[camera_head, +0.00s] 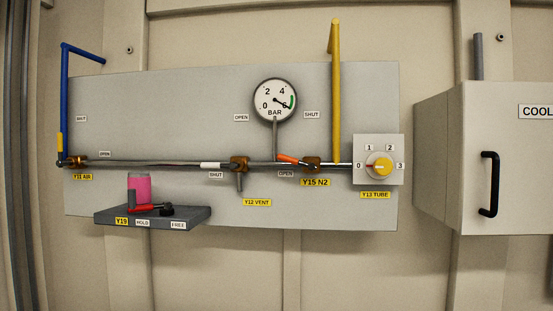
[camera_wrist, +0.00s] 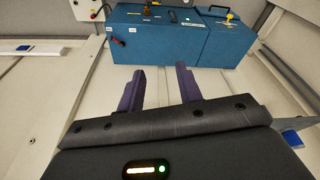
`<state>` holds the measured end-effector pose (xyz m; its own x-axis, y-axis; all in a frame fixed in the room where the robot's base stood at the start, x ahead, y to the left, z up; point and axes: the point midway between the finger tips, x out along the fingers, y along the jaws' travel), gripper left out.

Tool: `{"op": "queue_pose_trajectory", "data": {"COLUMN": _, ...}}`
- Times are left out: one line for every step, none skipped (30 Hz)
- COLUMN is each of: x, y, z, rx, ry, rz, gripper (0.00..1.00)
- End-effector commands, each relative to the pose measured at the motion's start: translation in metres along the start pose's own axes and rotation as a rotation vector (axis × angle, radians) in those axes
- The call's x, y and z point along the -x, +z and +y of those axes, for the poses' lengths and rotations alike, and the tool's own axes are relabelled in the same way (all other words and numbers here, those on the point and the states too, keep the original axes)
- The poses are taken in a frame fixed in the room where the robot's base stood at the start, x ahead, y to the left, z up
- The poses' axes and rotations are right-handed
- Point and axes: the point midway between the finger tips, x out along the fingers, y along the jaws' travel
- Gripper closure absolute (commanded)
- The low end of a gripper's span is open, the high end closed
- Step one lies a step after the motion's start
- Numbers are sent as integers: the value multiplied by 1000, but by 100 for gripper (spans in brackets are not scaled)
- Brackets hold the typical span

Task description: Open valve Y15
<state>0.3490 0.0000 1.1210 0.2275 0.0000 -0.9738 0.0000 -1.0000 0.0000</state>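Valve Y15 N2 (camera_head: 311,163) is a brass body on the horizontal pipe, right of centre on the grey panel in the head view. Its orange lever (camera_head: 289,158) points left, nearly along the pipe and tilted slightly up. The lever's tip is just above the OPEN label (camera_head: 286,174). The SHUT label (camera_head: 311,114) is above the valve body. My gripper (camera_wrist: 158,80) shows only in the wrist view. Its two purple fingers are apart with nothing between them. The wrist view does not show the valve.
A gauge (camera_head: 275,99) stands above the pipe, left of Y15. A yellow pipe (camera_head: 336,100) rises beside the valve. The Y13 knob plate (camera_head: 393,145) is close on the right. Valve Y12 (camera_head: 239,163) is left. The COOL cabinet (camera_head: 490,160) juts out right. A blue box (camera_wrist: 155,40) shows in the wrist view.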

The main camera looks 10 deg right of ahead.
Motion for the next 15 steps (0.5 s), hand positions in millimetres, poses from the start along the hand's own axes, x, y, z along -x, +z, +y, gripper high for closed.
{"op": "queue_pose_trajectory", "data": {"x": 0, "y": 0, "z": 0, "rx": 0, "ry": 0, "rz": 0, "gripper": 65}}
{"op": "queue_pose_trajectory", "data": {"x": 0, "y": 0, "z": 0, "rx": 0, "ry": 0, "rz": 0, "gripper": 65}}
{"op": "queue_pose_trajectory", "data": {"x": 0, "y": 0, "z": 0, "rx": 0, "ry": 0, "rz": 0, "gripper": 65}}
{"op": "queue_pose_trajectory", "data": {"x": 0, "y": 0, "z": 0, "rx": 0, "ry": 0, "rz": 0, "gripper": 65}}
{"op": "queue_pose_trajectory", "data": {"x": 0, "y": 0, "z": 0, "rx": 0, "ry": 0, "rz": 0, "gripper": 65}}
{"op": "queue_pose_trajectory", "data": {"x": 0, "y": 0, "z": 0, "rx": 0, "ry": 0, "rz": 0, "gripper": 65}}
{"op": "queue_pose_trajectory", "data": {"x": 0, "y": 0, "z": 0, "rx": -2, "ry": 0, "rz": 1, "gripper": 65}}
{"op": "queue_pose_trajectory", "data": {"x": 1, "y": -2, "z": 0, "rx": -9, "ry": -1, "rz": 4, "gripper": 65}}
{"op": "queue_pose_trajectory", "data": {"x": 3, "y": -6, "z": 0, "rx": -27, "ry": -4, "rz": 12, "gripper": 65}}
{"op": "queue_pose_trajectory", "data": {"x": 5, "y": -10, "z": 1, "rx": -47, "ry": -7, "rz": 21, "gripper": 65}}
{"op": "queue_pose_trajectory", "data": {"x": 8, "y": -16, "z": 1, "rx": -74, "ry": -12, "rz": 32, "gripper": 65}}
{"op": "queue_pose_trajectory", "data": {"x": 14, "y": -27, "z": 1, "rx": -121, "ry": -23, "rz": 54, "gripper": 65}}
{"op": "queue_pose_trajectory", "data": {"x": 20, "y": -37, "z": 1, "rx": -167, "ry": -33, "rz": 73, "gripper": 65}}
{"op": "queue_pose_trajectory", "data": {"x": 27, "y": -48, "z": 3, "rx": -223, "ry": -46, "rz": 95, "gripper": 65}}
{"op": "queue_pose_trajectory", "data": {"x": 38, "y": -66, "z": 5, "rx": -309, "ry": -69, "rz": 130, "gripper": 65}}
